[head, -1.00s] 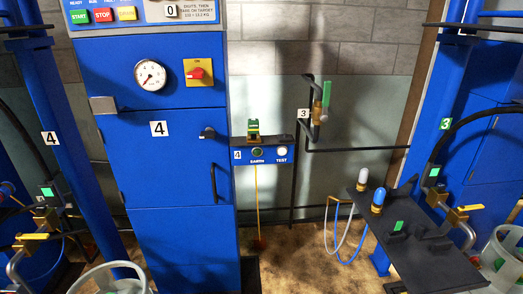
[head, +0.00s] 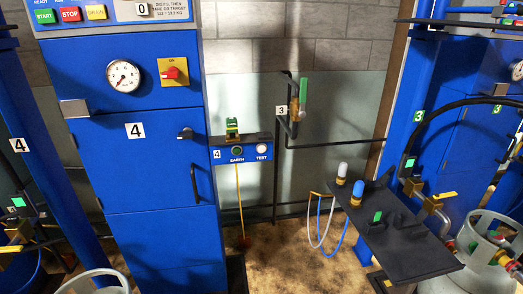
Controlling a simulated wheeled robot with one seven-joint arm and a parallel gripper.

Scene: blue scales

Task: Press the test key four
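The white round TEST key (head: 262,149) sits at the right end of a small blue panel (head: 226,154) marked 4. A dark green round EARTH lamp or key (head: 237,150) is to its left on the same panel. A green and yellow clamp (head: 232,128) stands on top of the panel, and a yellow cord (head: 240,200) hangs below it. The panel is fixed beside the tall blue cabinet (head: 130,170), also marked 4. My gripper is not in view, and nothing covers the TEST key.
A dark shelf (head: 410,250) with a white-capped and a blue-capped connector juts out at the right. Gas cylinders (head: 485,260) stand at the lower right and lower left. A valve pipe marked 3 (head: 295,110) is on the wall. The floor before the panel is clear.

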